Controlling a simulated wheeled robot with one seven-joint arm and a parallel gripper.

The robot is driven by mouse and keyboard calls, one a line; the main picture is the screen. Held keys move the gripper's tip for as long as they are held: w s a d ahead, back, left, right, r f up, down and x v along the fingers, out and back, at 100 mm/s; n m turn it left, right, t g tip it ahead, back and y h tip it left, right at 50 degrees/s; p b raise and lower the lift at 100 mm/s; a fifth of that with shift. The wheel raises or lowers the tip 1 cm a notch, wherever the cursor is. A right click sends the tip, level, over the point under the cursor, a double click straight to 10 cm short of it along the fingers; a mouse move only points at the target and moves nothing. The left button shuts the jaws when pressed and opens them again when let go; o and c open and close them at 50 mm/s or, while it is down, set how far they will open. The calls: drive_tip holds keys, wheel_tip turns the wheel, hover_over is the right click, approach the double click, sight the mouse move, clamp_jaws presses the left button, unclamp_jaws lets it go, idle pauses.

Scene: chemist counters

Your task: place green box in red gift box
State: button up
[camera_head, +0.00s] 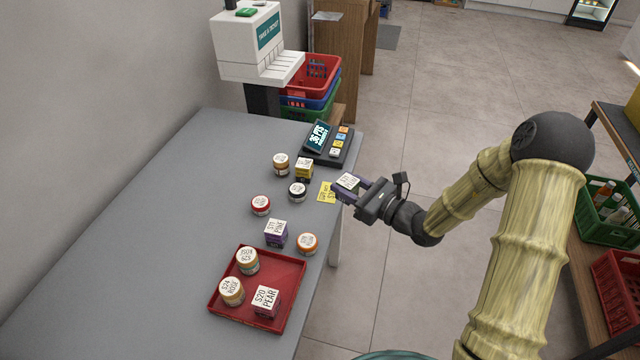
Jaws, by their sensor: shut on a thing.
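My gripper (354,190) is at the right edge of the grey table, shut on a small box (347,182) with a white labelled top. The visible side of the held box looks dark purple, and its label is too small to read. I see no clearly green box on the table. A shallow red open box (222,304) lies near the front of the table, left of and nearer than my gripper. It holds two white-lidded jars (248,261) and a red box (265,301) marked PEAR. The held box is outside it.
On the grey table (170,210) stand a purple box (276,233), a yellow box (304,169) and several jars (261,205). A yellow card (326,192) lies beside my gripper. A keypad device (327,143) is behind. The left side of the table is clear.

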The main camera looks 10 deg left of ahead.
drive_tip(key=d+f+m+t+h, duration=0.4)
drive_tip(key=d+f+h, duration=0.1)
drive_tip(key=d, duration=0.3)
drive_tip(key=w+d+f+m+t+h, duration=0.1)
drive_tip(key=d+f+m+t+h, duration=0.3)
drive_tip(key=d, duration=0.5)
drive_tip(key=shift+w+d+f+h, duration=0.15)
drive_tip(key=shift+w+f+h, duration=0.1)
drive_tip(key=shift+f+h, duration=0.4)
drive_tip(key=shift+d+f, duration=0.1)
drive_tip(key=shift+d, duration=0.05)
